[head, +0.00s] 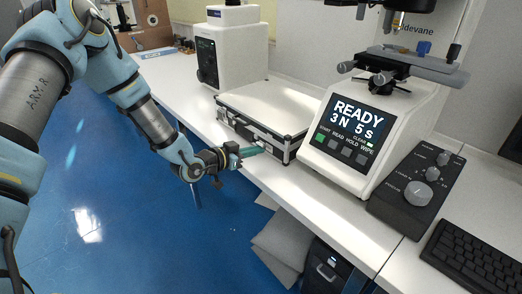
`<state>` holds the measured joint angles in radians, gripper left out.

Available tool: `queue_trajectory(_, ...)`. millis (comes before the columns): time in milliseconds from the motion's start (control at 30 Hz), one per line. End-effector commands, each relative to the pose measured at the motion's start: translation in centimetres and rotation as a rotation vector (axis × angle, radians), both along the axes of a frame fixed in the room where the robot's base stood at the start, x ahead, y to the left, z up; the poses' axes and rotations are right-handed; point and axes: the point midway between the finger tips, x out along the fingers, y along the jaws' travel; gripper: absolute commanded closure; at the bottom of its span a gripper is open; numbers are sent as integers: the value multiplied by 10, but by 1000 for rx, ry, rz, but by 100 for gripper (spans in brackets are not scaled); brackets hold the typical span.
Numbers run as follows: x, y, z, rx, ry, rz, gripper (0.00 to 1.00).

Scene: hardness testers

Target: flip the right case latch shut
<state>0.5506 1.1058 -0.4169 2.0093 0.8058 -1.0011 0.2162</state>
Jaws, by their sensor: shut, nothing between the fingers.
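The case (280,107) lies on the white bench with its lid down. It has a pale top, black sides and metal edging. Its front, with the latches, faces the bench's front edge. My gripper (262,150) is shut and empty, its fingertips at the right part of the case front. The right latch is behind or right beside the fingertips, too small to tell whether it is open. I cannot tell whether the fingers touch it. A small metal fitting, probably the left latch (222,114), shows at the left of the front.
A hardness tester (385,125) with a READY screen stands close at the right of the case. Another white instrument (236,50) stands behind it. A control box (417,188) and keyboard (475,257) lie at the right. The blue floor is open in front.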

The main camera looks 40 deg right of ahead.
Motion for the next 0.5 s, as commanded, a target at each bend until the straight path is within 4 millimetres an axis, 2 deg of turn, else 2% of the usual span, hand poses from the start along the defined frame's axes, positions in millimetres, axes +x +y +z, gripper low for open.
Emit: queue_trajectory(500,-1,-8,14,-1,-1,0,100)
